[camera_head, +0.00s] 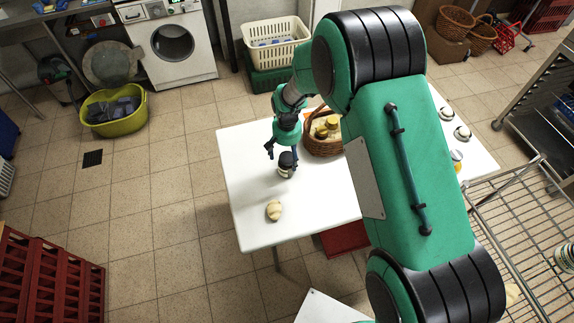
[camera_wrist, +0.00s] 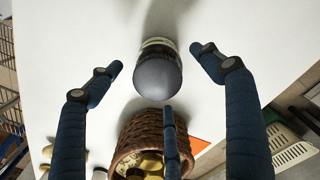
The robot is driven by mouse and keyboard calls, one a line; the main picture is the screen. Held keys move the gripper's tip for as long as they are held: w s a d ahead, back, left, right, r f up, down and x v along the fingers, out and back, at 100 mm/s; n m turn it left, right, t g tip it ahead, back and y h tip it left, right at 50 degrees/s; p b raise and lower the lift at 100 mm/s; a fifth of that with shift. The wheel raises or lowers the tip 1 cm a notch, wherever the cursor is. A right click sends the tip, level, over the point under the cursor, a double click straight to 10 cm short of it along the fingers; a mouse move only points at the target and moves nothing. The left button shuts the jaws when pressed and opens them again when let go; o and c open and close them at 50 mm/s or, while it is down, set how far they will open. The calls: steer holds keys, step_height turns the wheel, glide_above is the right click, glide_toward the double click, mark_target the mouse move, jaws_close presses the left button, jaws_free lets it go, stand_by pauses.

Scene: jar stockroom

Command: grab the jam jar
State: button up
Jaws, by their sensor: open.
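A jar with a dark lid (camera_head: 286,160) stands upright on the white table (camera_head: 245,195), towards its far left part. I take it for the jam jar, though its contents and label cannot be made out. In the wrist view, its round dark lid (camera_wrist: 158,77) lies between and ahead of my fingers. My gripper (camera_head: 281,155) is open at the jar, with its fingers pointing down. In the wrist view my gripper (camera_wrist: 157,65) has fingers spread on both sides of the jar, with visible gaps, and a third finger below it.
A wicker basket (camera_head: 321,147) with yellow-lidded jars stands close behind the jar; it also shows in the wrist view (camera_wrist: 126,132). A pale, roundish item (camera_head: 274,210) lies nearer the front edge. Small jars (camera_head: 445,113) stand on the right.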

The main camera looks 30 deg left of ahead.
steer(key=shift+f, duration=0.8)
steer(key=shift+s+d+f+b, duration=0.1)
steer(key=shift+f+b, duration=0.4)
steer(key=shift+f, duration=2.15)
steer(key=shift+c, duration=0.5)
steer(key=shift+r, duration=0.1)
steer(key=c, duration=1.8)
